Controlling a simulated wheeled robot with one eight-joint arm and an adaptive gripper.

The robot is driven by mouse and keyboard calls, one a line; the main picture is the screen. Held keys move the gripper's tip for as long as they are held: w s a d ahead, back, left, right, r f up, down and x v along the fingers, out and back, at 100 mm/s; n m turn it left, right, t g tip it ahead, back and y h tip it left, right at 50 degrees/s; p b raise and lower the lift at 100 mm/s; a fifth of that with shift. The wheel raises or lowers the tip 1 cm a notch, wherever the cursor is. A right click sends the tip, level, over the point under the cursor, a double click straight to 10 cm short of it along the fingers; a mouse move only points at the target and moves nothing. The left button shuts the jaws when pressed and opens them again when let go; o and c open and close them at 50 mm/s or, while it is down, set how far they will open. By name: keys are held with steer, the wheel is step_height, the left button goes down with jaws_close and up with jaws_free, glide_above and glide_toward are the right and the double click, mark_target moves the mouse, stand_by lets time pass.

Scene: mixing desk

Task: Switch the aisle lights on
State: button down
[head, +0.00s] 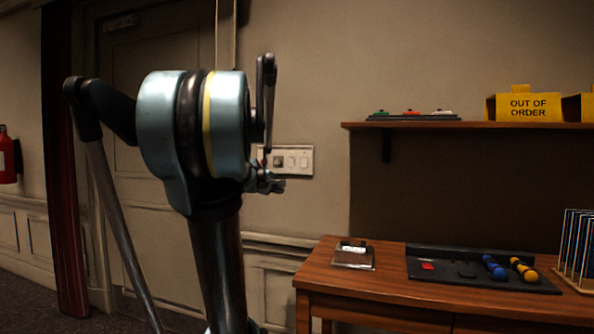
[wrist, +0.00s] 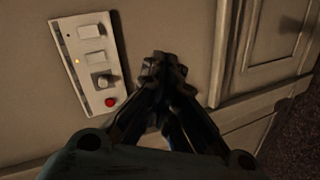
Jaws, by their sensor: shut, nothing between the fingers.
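A pale switch panel (head: 298,160) is on the wall in the head view, left of the shelf. In the wrist view the panel (wrist: 84,74) is at upper left. It carries two white rocker switches (wrist: 91,32), a grey square control with a dark front (wrist: 101,81) and a red round button (wrist: 110,102). A small orange light (wrist: 77,61) glows beside the second rocker. No label is readable. My gripper (head: 272,184) is shut and empty, in front of the panel's lower left in the head view. In the wrist view my gripper's fingertips (wrist: 164,66) appear right of the panel; contact cannot be judged.
A shelf (head: 455,125) above holds yellow out-of-order signs (head: 528,107). A door (head: 140,60) and a red extinguisher (head: 7,160) are left.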

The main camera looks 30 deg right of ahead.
mark_target(301, 167)
steer(key=w+d+r+n+t+h, duration=0.1)
steer(key=w+d+r+n+t, duration=0.1)
steer(key=w+d+r+n, duration=0.2)
steer(key=w+d+r, duration=0.2)
steer(key=d+r, duration=0.2)
steer(key=shift+w+d+r+h, duration=0.15)
steer(key=shift+d+h, duration=0.2)
steer(key=shift+h, duration=0.05)
steer(key=shift+x, duration=7)
